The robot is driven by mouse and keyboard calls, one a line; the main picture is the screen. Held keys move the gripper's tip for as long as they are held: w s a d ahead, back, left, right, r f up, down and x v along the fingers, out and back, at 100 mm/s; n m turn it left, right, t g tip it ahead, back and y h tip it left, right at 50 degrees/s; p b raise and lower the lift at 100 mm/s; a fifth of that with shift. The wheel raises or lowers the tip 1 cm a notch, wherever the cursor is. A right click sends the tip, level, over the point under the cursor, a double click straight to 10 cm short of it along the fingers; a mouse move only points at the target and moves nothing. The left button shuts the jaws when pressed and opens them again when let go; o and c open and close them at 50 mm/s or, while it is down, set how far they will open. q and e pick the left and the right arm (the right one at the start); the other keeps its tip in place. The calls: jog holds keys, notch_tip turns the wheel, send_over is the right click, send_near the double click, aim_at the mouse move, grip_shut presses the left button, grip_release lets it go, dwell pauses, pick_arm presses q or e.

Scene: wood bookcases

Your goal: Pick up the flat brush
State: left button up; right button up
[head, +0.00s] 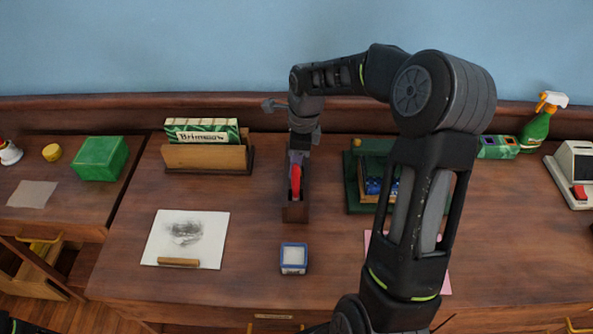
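A slim red item (296,180), which may be the flat brush, stands upright in a dark brown wooden holder (295,213) near the middle of the desk. Its top is hidden by my gripper. My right arm comes in from the bottom right and bends over, with the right gripper (298,160) pointing down at the red item. The fingers are right at its upper part, but whether they are closed on it is too small to tell. My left gripper is not in view.
A wooden card rack (205,157) stands left of the holder. Paper (158,232) with a short wooden stick (178,262) lies front left. A small blue-rimmed box (293,259) sits in front. A green tray (352,190) is to the right, partly behind my arm.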

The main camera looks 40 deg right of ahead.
jog(key=shift+r, duration=0.1)
jog(key=shift+c, duration=0.3)
grip_shut()
dwell(0.4)
